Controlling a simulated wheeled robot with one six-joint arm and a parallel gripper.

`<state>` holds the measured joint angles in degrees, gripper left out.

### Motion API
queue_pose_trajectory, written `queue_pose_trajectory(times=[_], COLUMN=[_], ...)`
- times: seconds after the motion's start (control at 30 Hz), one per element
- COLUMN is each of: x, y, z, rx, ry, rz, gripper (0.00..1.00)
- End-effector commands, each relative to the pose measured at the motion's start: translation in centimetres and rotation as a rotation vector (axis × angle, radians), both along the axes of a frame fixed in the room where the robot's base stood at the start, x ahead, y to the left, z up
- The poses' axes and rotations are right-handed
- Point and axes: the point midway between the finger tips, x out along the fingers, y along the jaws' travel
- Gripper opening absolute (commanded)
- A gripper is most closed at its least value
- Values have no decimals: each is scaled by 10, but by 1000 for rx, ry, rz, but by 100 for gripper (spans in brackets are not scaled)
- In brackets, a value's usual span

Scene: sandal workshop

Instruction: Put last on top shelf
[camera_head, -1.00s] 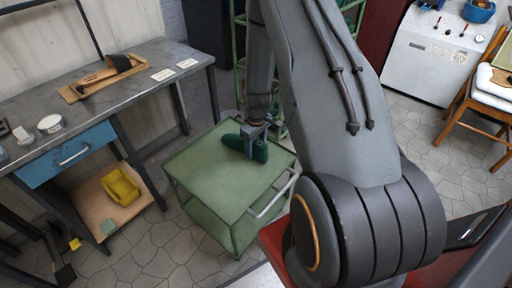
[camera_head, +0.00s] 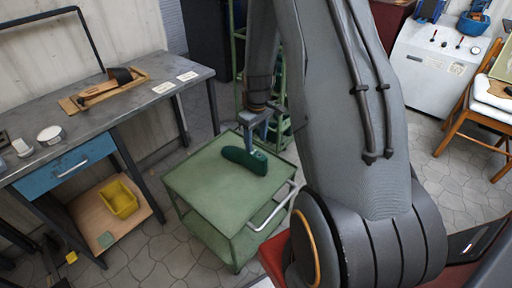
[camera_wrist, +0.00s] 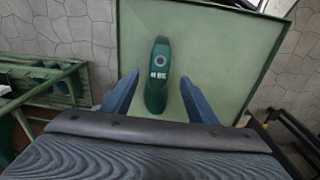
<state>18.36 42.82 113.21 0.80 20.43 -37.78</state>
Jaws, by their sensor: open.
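The green last (camera_head: 238,157) lies on its side or sole on top of the green cart (camera_head: 205,187); which one I cannot tell. In the wrist view the last (camera_wrist: 157,85) shows a round mark and a small pale label. My gripper (camera_head: 257,143) is open and empty, above the last's right end in the head view. In the wrist view its blue fingers (camera_wrist: 158,92) stand on either side of the last with gaps. A green shelf rack (camera_head: 240,88) stands behind the cart, mostly hidden by my arm. The rack (camera_wrist: 45,85) also shows at left in the wrist view.
A grey workbench (camera_head: 95,122) with a blue drawer (camera_head: 68,169) stands at left, with a yellow bin (camera_head: 119,201) on its lower board. A grey machine cabinet (camera_head: 432,72) and a wooden chair (camera_head: 480,110) stand at right. The cart has a handle (camera_head: 270,208).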

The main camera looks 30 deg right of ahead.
Motion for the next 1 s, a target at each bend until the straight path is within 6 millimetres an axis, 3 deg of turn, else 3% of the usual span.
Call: queue_pose_trajectory(times=[0.17, 0.37, 0.5, 0.7, 0.9, 1.0], x=[-3, -33, -70, -134, -190, -208], y=[3, 28, 51, 83, 105, 111], z=[16, 71, 116, 165, 191, 196], rx=[0, 9, 17, 24, 27, 27], ry=[-1, 5, 14, 31, 46, 53], rz=[-11, -101, -197, -334, -448, -482], gripper=[53, 53, 53, 53, 53, 53])
